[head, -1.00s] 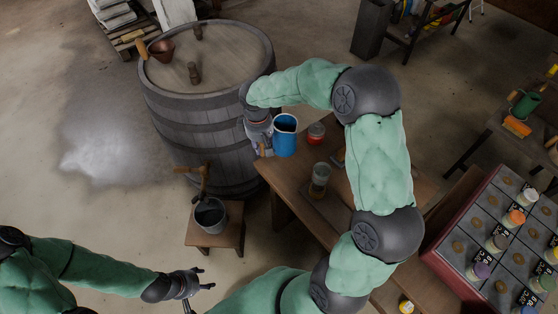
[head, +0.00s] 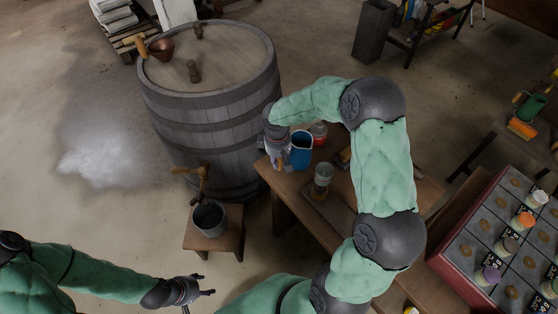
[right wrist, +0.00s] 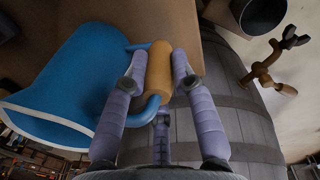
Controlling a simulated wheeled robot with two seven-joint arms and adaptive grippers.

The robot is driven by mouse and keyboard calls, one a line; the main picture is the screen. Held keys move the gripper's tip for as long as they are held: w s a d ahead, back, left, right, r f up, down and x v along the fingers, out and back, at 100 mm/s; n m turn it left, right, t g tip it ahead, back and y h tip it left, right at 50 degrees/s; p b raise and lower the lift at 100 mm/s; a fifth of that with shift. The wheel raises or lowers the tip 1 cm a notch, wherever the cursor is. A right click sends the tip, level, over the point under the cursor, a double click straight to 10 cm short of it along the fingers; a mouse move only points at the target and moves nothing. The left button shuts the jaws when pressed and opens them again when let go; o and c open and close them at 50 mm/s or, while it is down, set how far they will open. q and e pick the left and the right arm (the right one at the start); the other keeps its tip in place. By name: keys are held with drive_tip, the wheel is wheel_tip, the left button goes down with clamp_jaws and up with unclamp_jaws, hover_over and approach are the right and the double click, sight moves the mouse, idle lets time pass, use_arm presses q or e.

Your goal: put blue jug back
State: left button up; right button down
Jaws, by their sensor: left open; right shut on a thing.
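The blue jug (head: 301,150) is over the left end of the brown wooden table in the head view, close to its top; I cannot tell whether it touches. My right gripper (head: 281,163) is shut on the jug's tan handle. In the right wrist view the blue jug (right wrist: 75,85) fills the left side, and my two purple fingers lie either side of its handle (right wrist: 159,68). My left gripper (head: 205,292) is open and empty at the lower left, above the floor.
A red-topped jar (head: 319,132) stands right behind the jug. A glass jar (head: 322,175) stands on a board in front. The big barrel (head: 210,120) is left of the table (head: 330,230). A grey bucket (head: 209,217) stands on a stool. A rack of jars (head: 500,230) is at right.

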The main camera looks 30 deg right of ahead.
drive_tip(key=c, duration=1)
unclamp_jaws()
drive_tip(key=shift+f, duration=0.1)
drive_tip(key=r+p, duration=0.1)
drive_tip(key=r, duration=0.3)
drive_tip(key=r+p, duration=0.1)
drive_tip(key=r, duration=0.3)
drive_tip(key=r+p, duration=0.1)
drive_tip(key=r, duration=0.3)
drive_tip(key=shift+s+a, duration=0.25)
drive_tip(key=shift+a, duration=0.15)
drive_tip(key=s+a+f+m+y, duration=0.1)
drive_tip(key=s+a+f+y, duration=0.3)
drive_tip(key=a+f, duration=1.05)
drive_tip(key=s+a+f+m, duration=0.1)
drive_tip(key=s+a+f, duration=0.1)
drive_tip(key=s+f, duration=0.2)
drive_tip(key=s+a+f+m, duration=0.2)
drive_tip(key=s+a+f, duration=0.1)
drive_tip(key=s+f, duration=0.1)
drive_tip(key=s+a+f+m, duration=0.2)
drive_tip(key=s+f, duration=0.2)
drive_tip(key=s, duration=0.1)
drive_tip(key=shift+s+a+f+y, duration=0.25)
drive_tip(key=shift+s+y, duration=0.15)
